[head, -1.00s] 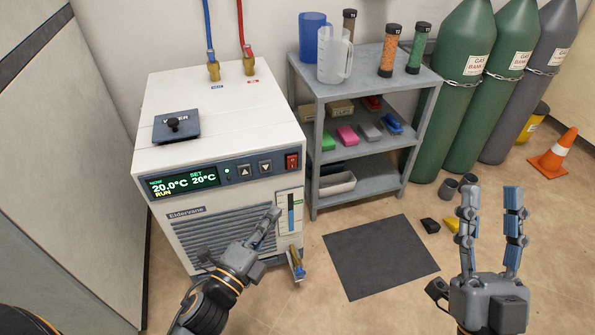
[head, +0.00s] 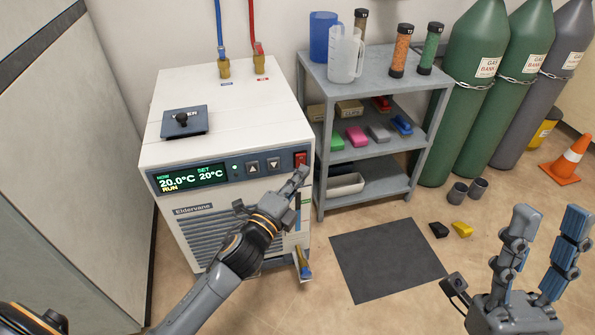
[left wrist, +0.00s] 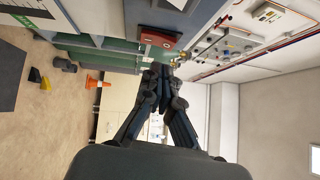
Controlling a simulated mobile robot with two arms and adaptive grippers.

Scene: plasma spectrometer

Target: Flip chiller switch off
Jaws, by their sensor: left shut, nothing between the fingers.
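The white chiller (head: 225,100) stands at the left, its display (head: 187,179) showing 20.0°C, set 20°C and RUN. The red rocker switch (head: 300,160) is at the right end of its front panel. In the left wrist view the red switch (left wrist: 158,40) lies just beyond my fingertips. My left gripper (head: 300,175) is shut and empty just below the switch; I cannot tell whether it touches. Its closed fingers also show in the left wrist view (left wrist: 160,72). My right gripper (head: 552,212) is open and empty at the lower right, far from the chiller.
Two arrow buttons (head: 263,167) sit left of the switch. A drain valve (head: 304,265) sticks out low on the chiller. A grey shelf (head: 372,85) stands close on the right. A dark mat (head: 387,260) lies on the floor. Gas cylinders (head: 455,110) stand further right.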

